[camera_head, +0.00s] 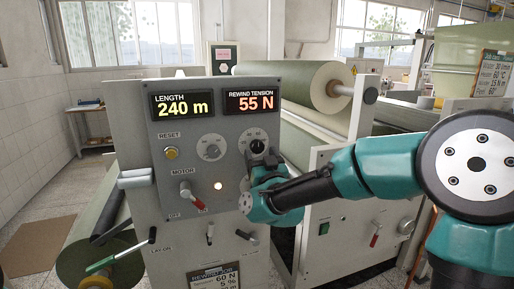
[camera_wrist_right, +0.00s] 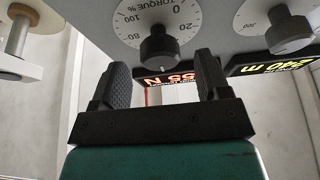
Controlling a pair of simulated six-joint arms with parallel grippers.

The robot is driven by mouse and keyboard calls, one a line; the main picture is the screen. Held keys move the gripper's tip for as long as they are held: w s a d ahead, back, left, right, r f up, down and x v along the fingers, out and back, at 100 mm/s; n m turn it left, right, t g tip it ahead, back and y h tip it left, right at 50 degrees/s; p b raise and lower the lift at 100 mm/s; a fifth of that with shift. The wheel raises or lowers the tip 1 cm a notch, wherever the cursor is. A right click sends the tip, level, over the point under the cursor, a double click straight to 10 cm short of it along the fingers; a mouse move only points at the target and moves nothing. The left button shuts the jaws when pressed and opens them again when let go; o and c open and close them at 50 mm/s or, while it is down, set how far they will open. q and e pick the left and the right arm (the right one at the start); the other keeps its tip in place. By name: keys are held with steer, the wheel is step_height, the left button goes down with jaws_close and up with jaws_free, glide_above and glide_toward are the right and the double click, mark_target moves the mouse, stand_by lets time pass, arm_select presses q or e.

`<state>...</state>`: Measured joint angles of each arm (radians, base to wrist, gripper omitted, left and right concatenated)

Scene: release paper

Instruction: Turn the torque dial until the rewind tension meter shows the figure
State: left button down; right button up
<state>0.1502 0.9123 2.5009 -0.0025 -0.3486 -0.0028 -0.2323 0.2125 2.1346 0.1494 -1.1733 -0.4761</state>
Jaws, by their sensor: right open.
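The torque dial (camera_head: 257,146) is a black knob on a pale scale disc, on the right of the grey panel. In the right wrist view the knob (camera_wrist_right: 158,46) shows upside down, under the word TORQUE %. The rewind tension meter (camera_head: 250,101) reads 55 N in orange figures. My right gripper (camera_head: 262,167) is just below and in front of the dial, partly hiding its lower part. In the right wrist view its two dark fingers are apart, with the knob beyond and between their tips; I see no grip on it. My left gripper is not in view.
The panel also bears a length meter (camera_head: 182,105) reading 240 m, another dial (camera_head: 212,147), a yellow reset button (camera_head: 171,153) and a red motor lever (camera_head: 192,195). Small levers and a card (camera_head: 213,279) showing 60 N and 5 % are below.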

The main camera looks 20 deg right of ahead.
mark_target(258, 150)
steer(key=shift+x, duration=2)
steer(key=shift+c, duration=0.3)
steer(key=c, duration=0.9)
steer(key=shift+m+h, duration=1)
steer(key=shift+m, duration=0.8)
steer(key=o, duration=1)
steer(key=shift+c, duration=0.2)
steer(key=shift+s, duration=0.1)
steer(key=v, duration=1.7)
steer(key=shift+s, duration=0.25)
